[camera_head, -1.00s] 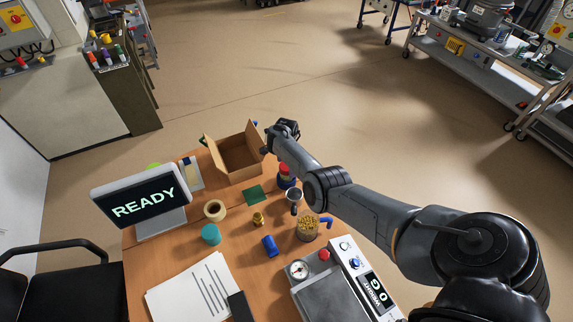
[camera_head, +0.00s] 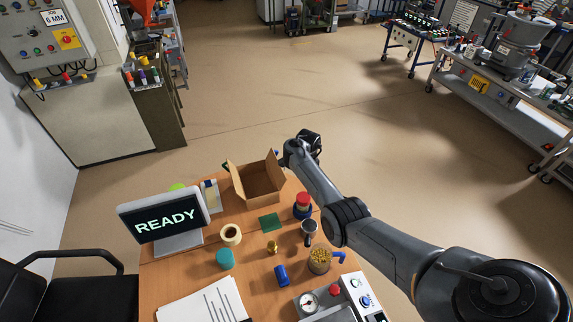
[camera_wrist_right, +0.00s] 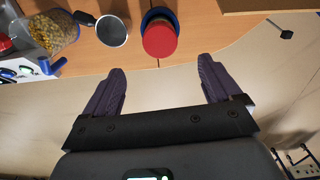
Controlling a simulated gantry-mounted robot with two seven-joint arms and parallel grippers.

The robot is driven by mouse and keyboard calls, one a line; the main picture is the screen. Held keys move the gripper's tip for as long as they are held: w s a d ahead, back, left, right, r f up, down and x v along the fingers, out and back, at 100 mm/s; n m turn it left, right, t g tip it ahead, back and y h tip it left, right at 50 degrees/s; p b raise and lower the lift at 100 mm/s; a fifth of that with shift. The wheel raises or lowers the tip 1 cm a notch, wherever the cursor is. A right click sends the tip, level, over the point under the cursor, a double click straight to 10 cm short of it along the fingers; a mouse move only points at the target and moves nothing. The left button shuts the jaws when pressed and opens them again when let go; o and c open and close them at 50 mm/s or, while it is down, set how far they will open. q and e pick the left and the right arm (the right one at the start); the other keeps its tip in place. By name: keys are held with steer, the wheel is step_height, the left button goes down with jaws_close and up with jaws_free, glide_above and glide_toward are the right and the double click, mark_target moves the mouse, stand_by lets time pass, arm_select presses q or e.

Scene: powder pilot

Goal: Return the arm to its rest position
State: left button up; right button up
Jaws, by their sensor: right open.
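My right arm (camera_head: 385,250) reaches in from the lower right of the head view. Its gripper (camera_head: 304,142) is beyond the table's far right corner, right of the open cardboard box (camera_head: 256,184). In the right wrist view the two dark fingers (camera_wrist_right: 161,65) are spread wide with nothing between them, over the floor just off the table edge. A red-topped blue jar (camera_wrist_right: 160,38) stands on the table just beyond the fingertips. My left gripper is in neither view.
A READY screen (camera_head: 165,222) stands at left. The floor (camera_head: 290,110) beyond is open.

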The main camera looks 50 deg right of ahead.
steer(key=shift+r, duration=0.2)
steer(key=s+a+f+n+t+h, duration=0.1)
steer(key=s+a+f+n, duration=0.1)
steer(key=s+a+n, duration=0.5)
steer(key=s+a+f+n+t+h, duration=0.1)
steer(key=s+a+f+n+h, duration=0.1)
steer(key=a+n, duration=0.85)
steer(key=s+a+r+n+y, duration=0.1)
steer(key=s+a+r+n, duration=0.2)
steer(key=s+a, duration=0.3)
steer(key=s+a+r+n+t+y, duration=0.1)
steer(key=s+a+r+n, duration=0.1)
steer(key=s+a, duration=0.35)
steer(key=s+a+r+n+y, duration=0.1)
steer(key=s+a+r+n, duration=0.2)
steer(key=a, duration=0.6)
step_height(320, 180, up, 18)
steer(key=p, duration=1.8)
steer(key=shift+s+r+t, duration=0.15)
steer(key=shift+t, duration=0.15)
